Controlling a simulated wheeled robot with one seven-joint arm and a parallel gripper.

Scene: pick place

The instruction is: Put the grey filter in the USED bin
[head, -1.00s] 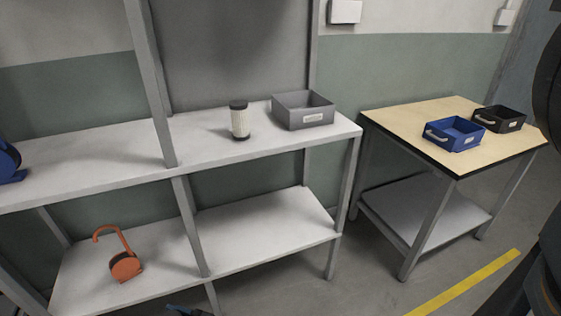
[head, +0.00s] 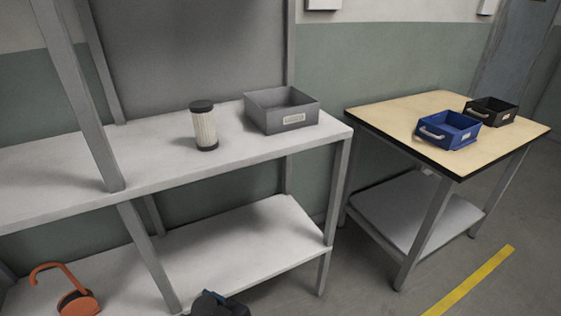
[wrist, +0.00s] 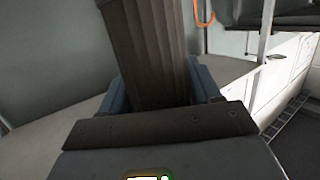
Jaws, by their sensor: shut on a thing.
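A dark grey pleated filter (wrist: 152,45) stands between the blue fingers of my gripper (wrist: 163,88) in the wrist view. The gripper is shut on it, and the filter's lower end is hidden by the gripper. In the head view a dark shape with a blue edge (head: 215,304) shows at the bottom edge, probably my gripper with the filter, mostly out of frame. Labelled bins are a grey bin (head: 262,116) on the upper shelf, and a blue bin (head: 462,138) and a black bin (head: 502,116) on the table; their labels are too small to read.
A pale pleated filter with black ends (head: 204,130) stands upright on the upper shelf (head: 165,168), left of the grey bin. The wooden-topped table (head: 400,112) has free room left of its bins. An orange hooked object (head: 78,302) is on the lower shelf. Shelf posts stand at the front.

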